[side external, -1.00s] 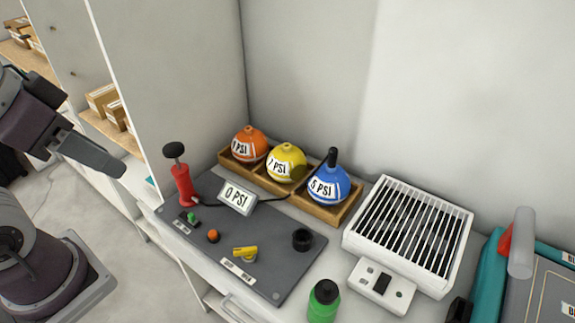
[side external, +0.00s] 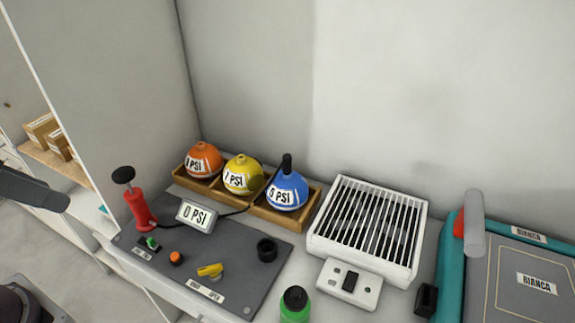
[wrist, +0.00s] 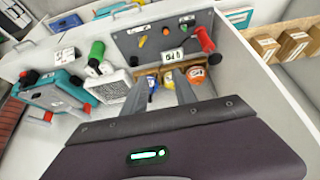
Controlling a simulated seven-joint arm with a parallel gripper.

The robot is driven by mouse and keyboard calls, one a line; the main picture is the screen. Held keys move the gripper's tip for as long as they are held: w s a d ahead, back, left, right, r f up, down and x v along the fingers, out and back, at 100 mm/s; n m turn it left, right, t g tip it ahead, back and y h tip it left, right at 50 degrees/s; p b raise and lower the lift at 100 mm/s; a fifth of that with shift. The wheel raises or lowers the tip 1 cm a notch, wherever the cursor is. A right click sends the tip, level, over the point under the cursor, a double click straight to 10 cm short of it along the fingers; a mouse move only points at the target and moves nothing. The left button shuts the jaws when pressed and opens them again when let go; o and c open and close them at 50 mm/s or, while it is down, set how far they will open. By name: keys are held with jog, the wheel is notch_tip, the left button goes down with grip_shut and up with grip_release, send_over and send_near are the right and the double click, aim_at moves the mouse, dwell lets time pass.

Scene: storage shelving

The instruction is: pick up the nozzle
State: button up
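The black nozzle (side external: 287,164) stands upright in the top of a blue ball (side external: 287,190) marked 5 PSI, in the side external view. A black hose runs from it behind the 0 PSI gauge (side external: 197,215) toward the red pump (side external: 139,208). The blue ball shows partly between my fingers in the wrist view (wrist: 152,85); I cannot make out the nozzle there. My gripper (wrist: 161,79) is open with its fingers apart and nothing visibly held. In the side external view only part of it shows at the left edge, well away from the nozzle.
A yellow ball (side external: 242,175) and an orange ball (side external: 203,160) share the wooden tray (side external: 311,205). A grey panel (side external: 235,263) with knobs lies in front. A white grille box (side external: 412,215), green bottle (side external: 295,306) and teal case (side external: 449,268) stand to the right.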

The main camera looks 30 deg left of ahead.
jog(key=o, duration=0.3)
jog(key=shift+o, duration=0.2)
